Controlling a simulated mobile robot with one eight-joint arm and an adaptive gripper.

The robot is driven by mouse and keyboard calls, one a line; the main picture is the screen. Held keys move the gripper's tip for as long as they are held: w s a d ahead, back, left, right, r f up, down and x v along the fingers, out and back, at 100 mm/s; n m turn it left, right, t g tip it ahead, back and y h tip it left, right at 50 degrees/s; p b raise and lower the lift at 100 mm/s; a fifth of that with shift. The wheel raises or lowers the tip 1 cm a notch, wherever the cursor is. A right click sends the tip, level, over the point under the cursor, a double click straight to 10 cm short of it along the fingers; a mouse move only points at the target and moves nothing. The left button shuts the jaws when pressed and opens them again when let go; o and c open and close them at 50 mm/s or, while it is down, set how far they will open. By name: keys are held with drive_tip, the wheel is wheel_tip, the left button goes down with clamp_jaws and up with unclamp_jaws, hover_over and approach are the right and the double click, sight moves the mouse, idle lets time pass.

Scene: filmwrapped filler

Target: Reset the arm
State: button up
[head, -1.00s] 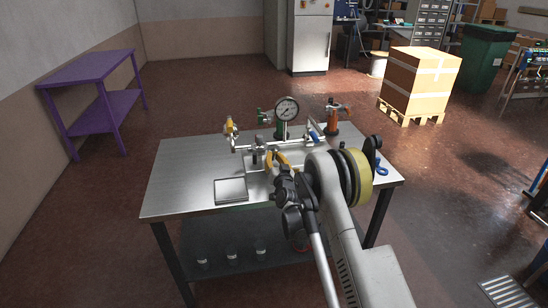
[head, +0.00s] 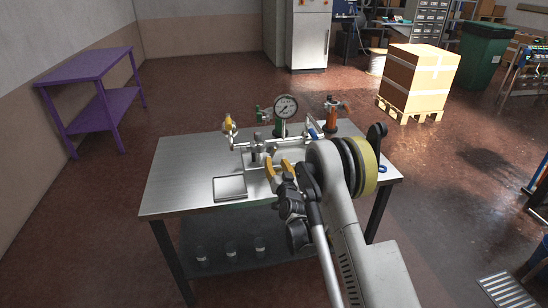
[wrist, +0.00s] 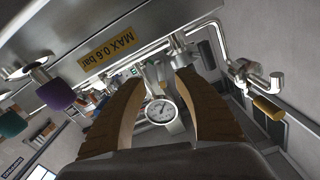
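My gripper (head: 279,167) is open over the steel table (head: 180,176), its two yellow-orange fingers apart with nothing seen between them. It is in front of the pipe assembly with the round pressure gauge (head: 286,107). In the wrist view the fingers of my gripper (wrist: 163,85) spread wide, and the gauge (wrist: 161,112) shows beyond them in the gap. My arm covers the right part of the table and some of the fittings in the head view.
A flat square grey plate (head: 230,188) lies on the table's left front. An orange fitting (head: 332,116) stands at the back right. A purple table (head: 92,85) and a carton on a pallet (head: 419,80) stand apart on open floor. A "MAX 0.6 bar" plate (wrist: 110,46) shows in the wrist view.

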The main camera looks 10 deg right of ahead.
drive_tip(key=shift+s, duration=0.8)
drive_tip(key=s+a+r+n+g+y, duration=0.1)
drive_tip(key=s+r+g, duration=0.1)
drive_tip(key=s+r, duration=0.6)
drive_tip(key=s+a+r+n+g+y, duration=0.1)
drive_tip(key=s+a+r+n+g, duration=0.3)
drive_tip(key=r, duration=0.6)
drive_tip(key=s+d+f+m+g+h, duration=0.1)
drive_tip(key=s+d+g, duration=0.1)
drive_tip(key=s, duration=1.5)
drive_tip(key=s+d+f+g+h, duration=0.1)
drive_tip(key=s+d+f+g, duration=0.1)
drive_tip(key=s, duration=1.5)
drive_tip(key=shift+d+m+g, duration=0.4)
drive_tip(key=shift+d+g, duration=0.1)
